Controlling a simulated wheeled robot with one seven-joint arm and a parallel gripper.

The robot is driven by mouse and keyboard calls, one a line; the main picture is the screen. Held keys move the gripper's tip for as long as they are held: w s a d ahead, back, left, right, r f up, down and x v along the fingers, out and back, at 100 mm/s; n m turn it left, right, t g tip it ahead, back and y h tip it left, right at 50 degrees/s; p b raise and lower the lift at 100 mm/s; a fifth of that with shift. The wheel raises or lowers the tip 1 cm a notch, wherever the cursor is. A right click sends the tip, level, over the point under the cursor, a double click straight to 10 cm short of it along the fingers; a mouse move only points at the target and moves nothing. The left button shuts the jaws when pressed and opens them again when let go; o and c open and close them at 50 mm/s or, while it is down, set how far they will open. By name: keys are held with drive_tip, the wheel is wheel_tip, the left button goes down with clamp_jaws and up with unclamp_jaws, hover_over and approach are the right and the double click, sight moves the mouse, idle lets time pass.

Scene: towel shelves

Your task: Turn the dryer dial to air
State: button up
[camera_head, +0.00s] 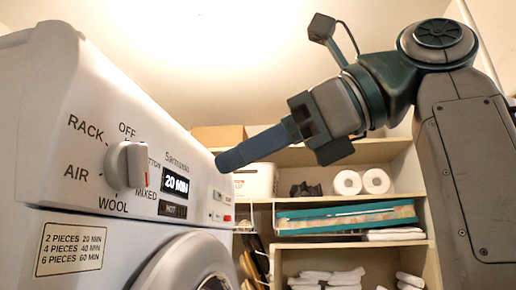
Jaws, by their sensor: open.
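The white dryer dial (127,164) sits on the slanted front panel of the dryer (105,95) at the left. Its red mark is on its right side, close to the MIXED label (145,194). The AIR label (76,172) is to the left of the dial. Other labels around it read OFF, RACK, WOOL and a partly hidden one ending in TTON. My gripper (224,161) is open and empty, to the right of the dial and apart from it. It points left, and its fingers overlap each other in this side view.
A lit display (176,181) reads 20 MIN, with small buttons to its right. The dryer's round door (185,262) is below. Behind, shelves (300,157) hold towel rolls (361,182), a teal-edged basket (345,219) and folded towels. The space between my gripper and the dial looks clear.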

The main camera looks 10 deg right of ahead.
drive_tip(key=shift+s+d, duration=0.2)
drive_tip(key=shift+d, duration=0.15)
idle(0.4)
